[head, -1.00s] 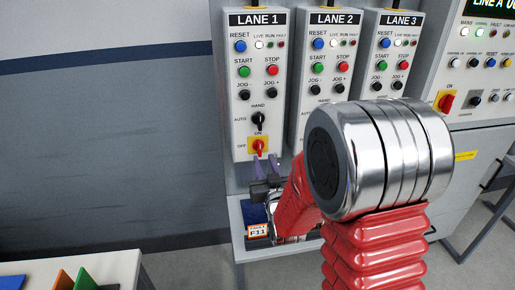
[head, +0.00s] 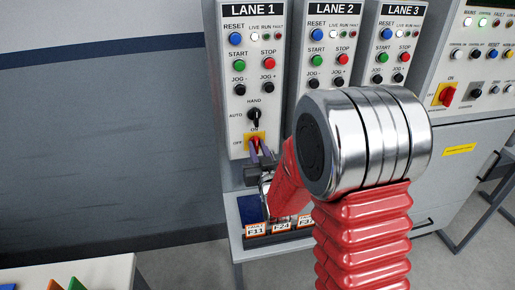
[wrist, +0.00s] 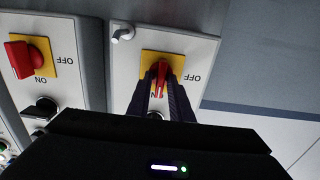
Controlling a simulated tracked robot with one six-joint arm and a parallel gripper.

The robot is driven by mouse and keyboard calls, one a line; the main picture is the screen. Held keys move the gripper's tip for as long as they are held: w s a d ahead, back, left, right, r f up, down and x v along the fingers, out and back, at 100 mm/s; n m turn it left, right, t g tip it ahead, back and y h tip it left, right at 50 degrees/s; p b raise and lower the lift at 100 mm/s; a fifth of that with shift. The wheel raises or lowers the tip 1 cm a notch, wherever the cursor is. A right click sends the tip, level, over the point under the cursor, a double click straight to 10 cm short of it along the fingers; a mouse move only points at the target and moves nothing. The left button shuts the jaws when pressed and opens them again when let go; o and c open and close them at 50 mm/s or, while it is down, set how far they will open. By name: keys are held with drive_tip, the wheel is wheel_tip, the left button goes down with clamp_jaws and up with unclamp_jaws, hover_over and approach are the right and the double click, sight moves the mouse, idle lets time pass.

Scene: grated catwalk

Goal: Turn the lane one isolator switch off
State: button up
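The lane one isolator switch is a red handle on a yellow plate (head: 254,140) at the bottom of the LANE 1 panel (head: 240,93). Its handle (wrist: 162,72) looks upright, in line with the ON mark; OFF is to the side. The wrist view is upside down. My gripper (head: 261,149) is at the switch, its two dark fingers on either side of the handle. In the wrist view the fingers (wrist: 162,90) straddle the handle and look open, with little clearance. Contact cannot be made out.
LANE 2 (head: 320,70) and LANE 3 (head: 388,60) panels stand to the right. A selector knob (head: 254,115) sits just above the isolator. Orange-labelled items (head: 255,230) lie on the shelf below. A neighbouring red isolator (wrist: 20,58) shows in the wrist view. Left wall is clear.

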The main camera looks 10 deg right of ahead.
clamp_jaws()
drive_tip(key=shift+n, duration=0.4)
drive_tip(key=n, duration=0.2)
drive_tip(key=shift+a+n, duration=0.1)
drive_tip(key=shift+n, duration=0.3)
drive_tip(key=n, duration=0.4)
drive_tip(key=shift+a+f, duration=0.1)
drive_tip(key=n, duration=1)
drive_tip(key=shift+s+a+f, duration=0.1)
drive_tip(key=shift+a+f, duration=0.1)
drive_tip(key=shift+f, duration=0.1)
drive_tip(key=shift+n, duration=0.3)
drive_tip(key=shift+f, duration=0.1)
